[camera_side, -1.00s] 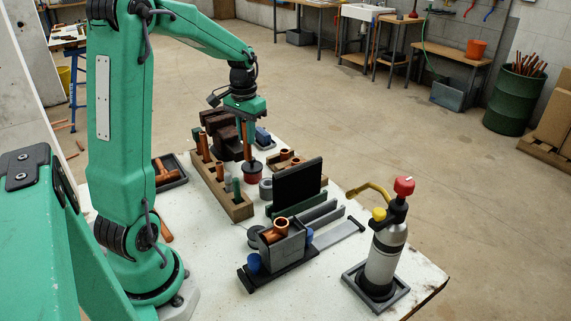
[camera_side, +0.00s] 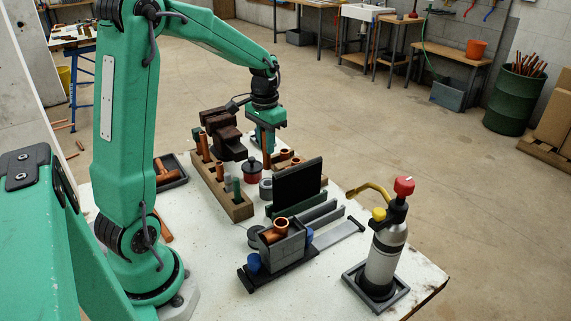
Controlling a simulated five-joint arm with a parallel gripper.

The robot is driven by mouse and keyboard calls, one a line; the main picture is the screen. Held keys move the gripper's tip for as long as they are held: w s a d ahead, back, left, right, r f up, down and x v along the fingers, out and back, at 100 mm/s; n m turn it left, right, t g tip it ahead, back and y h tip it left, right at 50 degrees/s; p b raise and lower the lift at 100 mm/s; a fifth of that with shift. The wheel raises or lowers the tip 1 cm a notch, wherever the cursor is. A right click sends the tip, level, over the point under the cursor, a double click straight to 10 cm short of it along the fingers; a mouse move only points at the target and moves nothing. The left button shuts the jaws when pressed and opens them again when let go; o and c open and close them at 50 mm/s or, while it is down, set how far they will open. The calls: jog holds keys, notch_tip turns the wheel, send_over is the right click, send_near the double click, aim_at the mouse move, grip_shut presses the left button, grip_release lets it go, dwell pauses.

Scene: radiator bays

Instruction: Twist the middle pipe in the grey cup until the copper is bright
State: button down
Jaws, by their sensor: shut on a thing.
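My gripper (camera_side: 267,150) is shut on a copper pipe (camera_side: 266,161), held upright. The pipe's lower end is near the grey cup (camera_side: 266,188); the pipe appears above or just behind the cup, and I cannot tell whether it touches it. The cup stands on the white bench, partly hidden by a black upright panel. A wooden rack (camera_side: 238,211) to the left holds other copper pipes, one tall (camera_side: 205,147) and one shorter (camera_side: 219,170). The brightness of the held copper is too small to judge.
A red-and-black pot (camera_side: 252,172) stands left of the cup. The black panel (camera_side: 298,184) rises to its right. A dark brown vise (camera_side: 222,135) is behind. A gas torch (camera_side: 383,255) stands at front right, and a grey fixture with copper fitting (camera_side: 280,242) is in front.

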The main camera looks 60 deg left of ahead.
aim_at(267, 168)
jog(key=shift+f, duration=1.9)
jog(key=shift+f, duration=0.6)
jog(key=shift+f, duration=0.3)
jog(key=shift+f, duration=0.1)
jog(key=shift+f, duration=1.35)
jog(key=shift+r+n, duration=0.1)
jog(key=shift+n, duration=0.2)
